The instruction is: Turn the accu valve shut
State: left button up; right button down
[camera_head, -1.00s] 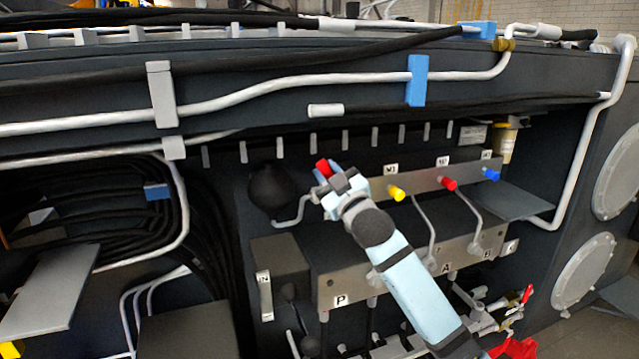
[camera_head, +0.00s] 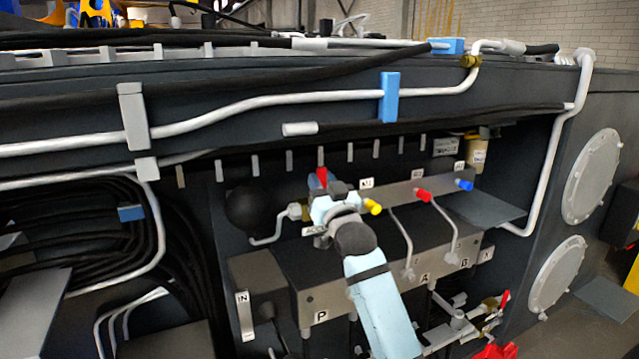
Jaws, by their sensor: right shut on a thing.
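The accu valve's red handle (camera_head: 322,178) shows just behind my right gripper, at the left end of the grey metal bar. My right gripper (camera_head: 322,188) reaches up from below and is shut on the red handle; its fingers hide most of the valve body. A white pipe (camera_head: 268,240) runs from the valve area past the black accumulator ball (camera_head: 249,208) on the left. A label reading ACC (camera_head: 314,231) sits just below the gripper. My left gripper is out of view.
Yellow (camera_head: 373,207), red (camera_head: 424,195) and blue (camera_head: 465,185) caps sit along the bar (camera_head: 400,192) to the right. A manifold block (camera_head: 345,292) lies below. A dark beam with pipes overhangs above. Another red-handled valve (camera_head: 504,301) is at lower right.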

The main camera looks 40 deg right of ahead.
jog(key=c, duration=0.9)
grip_release()
jog(key=shift+d, duration=0.1)
jog(key=shift+c, duration=0.2)
jog(key=shift+s+f, duration=0.1)
jog(key=shift+s+f, duration=0.15)
jog(key=shift+s, duration=0.15)
jog(key=b+v, duration=0.3)
jog(key=v, duration=1)
